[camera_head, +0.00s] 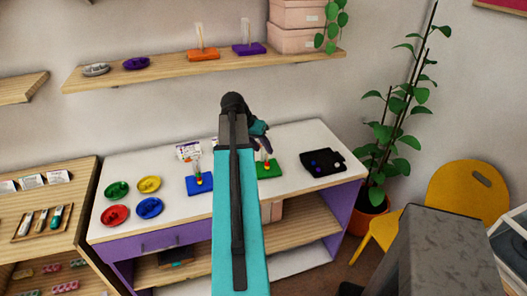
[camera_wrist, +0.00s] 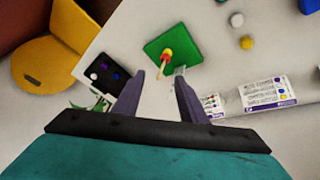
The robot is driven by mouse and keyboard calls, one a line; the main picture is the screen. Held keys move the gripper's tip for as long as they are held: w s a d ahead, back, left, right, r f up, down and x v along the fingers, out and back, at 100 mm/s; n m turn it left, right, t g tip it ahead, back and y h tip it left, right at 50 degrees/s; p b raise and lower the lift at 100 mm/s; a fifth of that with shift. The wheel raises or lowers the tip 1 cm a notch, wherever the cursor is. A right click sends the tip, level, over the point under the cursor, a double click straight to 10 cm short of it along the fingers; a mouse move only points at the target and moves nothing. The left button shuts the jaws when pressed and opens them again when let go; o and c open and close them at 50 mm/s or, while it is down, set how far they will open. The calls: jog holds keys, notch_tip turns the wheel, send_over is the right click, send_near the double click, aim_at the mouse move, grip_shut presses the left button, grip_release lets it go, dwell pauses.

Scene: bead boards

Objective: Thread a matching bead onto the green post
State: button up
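The green board (camera_head: 270,171) lies on the white table. In the wrist view the post's tip shows between and just beyond the fingertips; the height gap is hard to judge. A loose yellow bead (camera_wrist: 247,43) and a pale bead (camera_wrist: 237,20) lie beside the board. My arm partly hides the board in the head view.
A black tray (camera_head: 322,162) with dark and pale beads lies to the right. A blue board (camera_head: 200,185) with its post stands left. Green, yellow, red and blue dishes (camera_head: 113,215) are farther left. A card with coloured dots (camera_wrist: 268,93) stands nearby.

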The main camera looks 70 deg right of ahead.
jog(key=b+v, duration=0.2)
jog(key=v, duration=0.9)
jog(key=shift+r, duration=0.15)
dwell(1.0)
